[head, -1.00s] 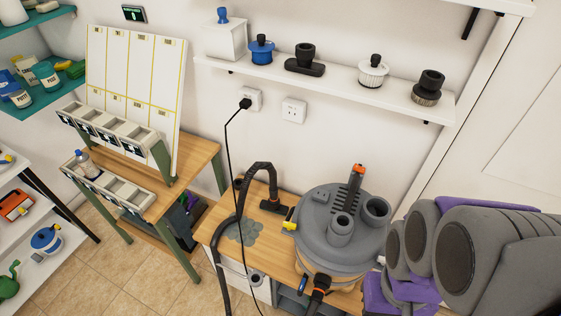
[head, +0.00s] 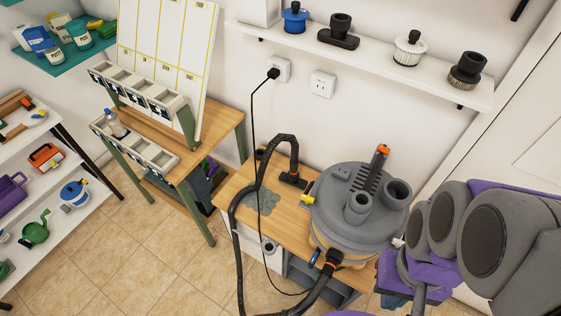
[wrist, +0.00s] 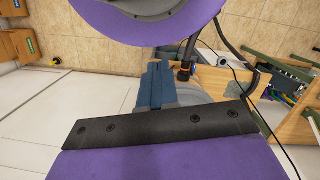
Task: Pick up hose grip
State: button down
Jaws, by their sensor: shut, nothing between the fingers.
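The vacuum (head: 345,215) with a grey lid stands on the wooden bench. Its black hose (head: 240,225) loops over the bench's left side. I cannot tell for sure which part is the hose grip. My gripper (wrist: 156,68) shows in the wrist view as two blue fingers shut together, with nothing between them. A black and orange fitting (wrist: 184,72) shows just right of the fingertips, apparently beyond them.
An upright ridged grey piece with an orange top (head: 382,152) rises from the lid. A black cord (head: 253,130) hangs from the wall socket. A white shelf (head: 380,65) is above. A rack bench (head: 195,150) stands left. Tiled floor (head: 150,250) is clear at lower left.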

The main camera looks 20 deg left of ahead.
aim_at(293, 172)
jog(key=j+z, duration=0.2)
jog(key=j, duration=0.75)
jog(key=k+j+z, duration=0.2)
jog(key=j, duration=0.7)
jog(key=i+j+z, duration=0.1)
jog(key=i+j, duration=0.25)
jog(key=j, duration=0.3)
jog(key=i, duration=0.15)
jog(key=l+z, duration=0.05)
